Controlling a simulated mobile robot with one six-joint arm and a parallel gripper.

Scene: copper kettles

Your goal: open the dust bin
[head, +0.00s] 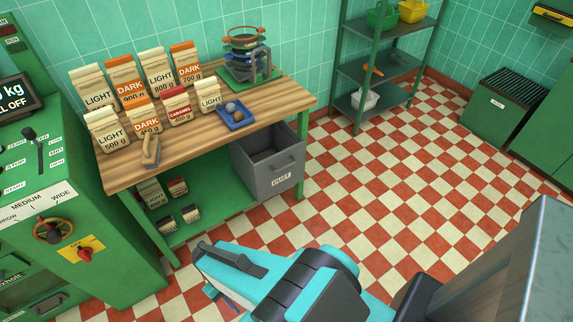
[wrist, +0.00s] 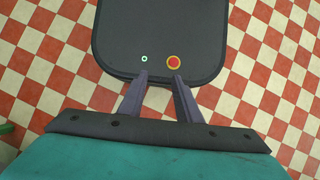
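The dust bin (head: 277,182) is a grey drawer-like box labelled DUST, with a handle on its front, at the right end under the wooden workbench. Its top is exposed past the bench edge and I see into its dark brownish inside, so it looks at least partly pulled out. My gripper (head: 206,270) is in front of the bench, below and left of the bin in the head view, and apart from it. In the wrist view my gripper (wrist: 158,76) has its two fingers apart with nothing between them. The bin is not in the wrist view.
The workbench (head: 200,137) carries several paper bags, a scoop (head: 151,151), a blue tray (head: 236,122) and a stacked stand (head: 246,55). A green machine (head: 110,240) stands left. A shelf rack (head: 375,68) stands behind. The checkered floor (head: 380,170) right of the bin is clear.

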